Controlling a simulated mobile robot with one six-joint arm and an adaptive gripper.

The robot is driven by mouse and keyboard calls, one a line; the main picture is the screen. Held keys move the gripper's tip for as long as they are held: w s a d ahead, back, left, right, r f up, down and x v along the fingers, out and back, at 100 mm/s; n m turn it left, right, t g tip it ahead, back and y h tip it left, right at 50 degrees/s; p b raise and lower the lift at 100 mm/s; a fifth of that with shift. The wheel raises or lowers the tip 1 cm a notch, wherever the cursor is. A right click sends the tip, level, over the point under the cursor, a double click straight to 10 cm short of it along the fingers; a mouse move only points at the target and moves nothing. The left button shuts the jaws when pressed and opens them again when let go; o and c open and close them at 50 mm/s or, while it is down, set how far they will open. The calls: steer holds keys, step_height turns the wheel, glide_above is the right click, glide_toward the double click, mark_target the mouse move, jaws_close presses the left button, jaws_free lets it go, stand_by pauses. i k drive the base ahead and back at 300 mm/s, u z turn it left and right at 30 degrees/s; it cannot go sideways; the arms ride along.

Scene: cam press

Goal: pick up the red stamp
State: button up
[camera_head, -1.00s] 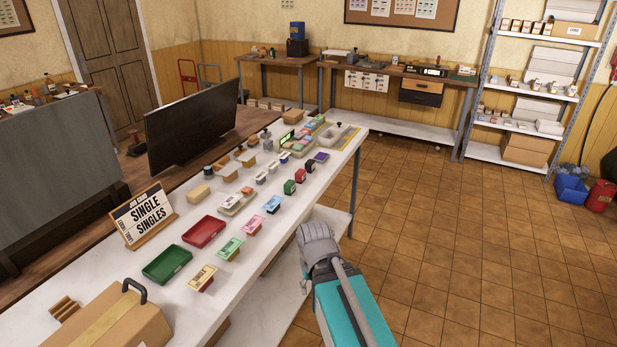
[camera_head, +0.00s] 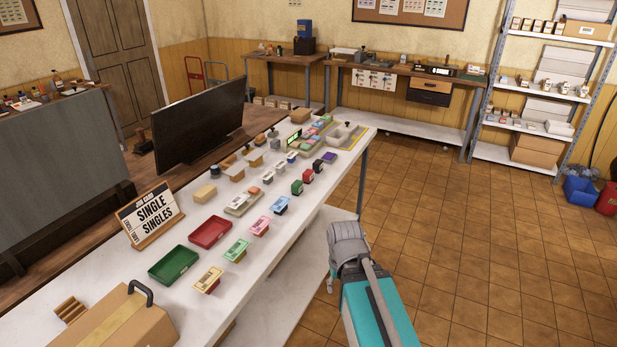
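A small red stamp (camera_head: 309,175) stands on the white table (camera_head: 203,327), in a row near its right edge. A green stamp (camera_head: 297,187) is just in front of it and a black stamp (camera_head: 318,166) just behind it. My arm, grey and teal, shows at the bottom right, beyond the table's right edge and apart from the red stamp. My gripper's fingers cannot be made out in this view.
A red tray (camera_head: 210,232), a green tray (camera_head: 174,265), a cardboard box (camera_head: 125,322) and a sign (camera_head: 149,214) stand on the near half of the table. A dark monitor (camera_head: 200,125) stands along its left side. The tiled floor at right is open.

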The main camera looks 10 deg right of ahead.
mark_target(308, 175)
steer(key=z, duration=0.05)
steer(key=i, duration=1)
steer(key=u, duration=0.05)
